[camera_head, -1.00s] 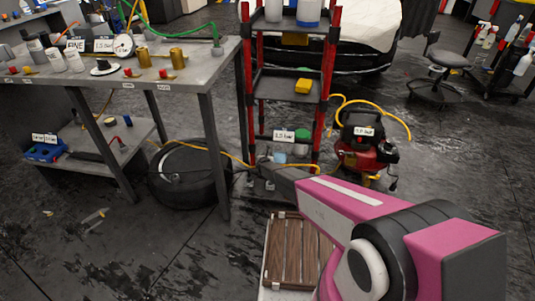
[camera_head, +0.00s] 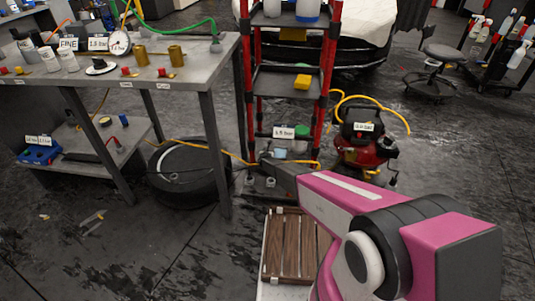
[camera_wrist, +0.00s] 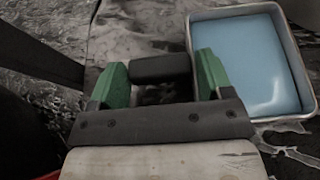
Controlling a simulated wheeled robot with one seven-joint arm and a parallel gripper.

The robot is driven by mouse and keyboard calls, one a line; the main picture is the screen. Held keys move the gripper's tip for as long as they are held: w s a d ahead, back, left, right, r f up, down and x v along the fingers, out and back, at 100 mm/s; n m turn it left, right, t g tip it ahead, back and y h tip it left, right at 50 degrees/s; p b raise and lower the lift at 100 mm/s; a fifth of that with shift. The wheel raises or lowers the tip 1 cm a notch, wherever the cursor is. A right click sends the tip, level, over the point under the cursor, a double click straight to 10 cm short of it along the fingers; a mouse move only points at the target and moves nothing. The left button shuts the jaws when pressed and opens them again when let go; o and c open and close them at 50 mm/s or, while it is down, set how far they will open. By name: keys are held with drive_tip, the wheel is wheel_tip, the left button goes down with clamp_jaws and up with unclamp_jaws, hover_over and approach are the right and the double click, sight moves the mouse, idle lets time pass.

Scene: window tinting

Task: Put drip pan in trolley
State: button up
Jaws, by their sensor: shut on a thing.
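The drip pan (camera_wrist: 250,60) is a shallow metal tray with a light rim and a pale blue inside; it fills the upper right of the wrist view. My gripper (camera_wrist: 160,75) has green fingers closed on a dark block-like piece at the pan's left side, which looks like its grip. In the head view a small pale blue patch (camera_head: 280,154), probably the pan, shows just beyond my gripper's dark end; the fingers are hidden there. The trolley, as far as I can tell, is the red-posted shelf unit (camera_head: 258,83) behind it, with several tiers.
A red compressor (camera_head: 365,150) with a yellow hose stands right of the shelves. A tire (camera_head: 188,175) and a grey workbench (camera_head: 200,75) are at left. A slatted wooden crate (camera_head: 292,245) lies below my arm. A yellow block (camera_head: 302,83) sits on the middle shelf.

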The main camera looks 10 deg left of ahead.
drive_tip(key=shift+f, duration=0.2)
drive_tip(key=o, duration=1)
drive_tip(key=shift+r, duration=0.1)
drive_tip(key=shift+r, duration=0.15)
drive_tip(key=v, duration=1.2)
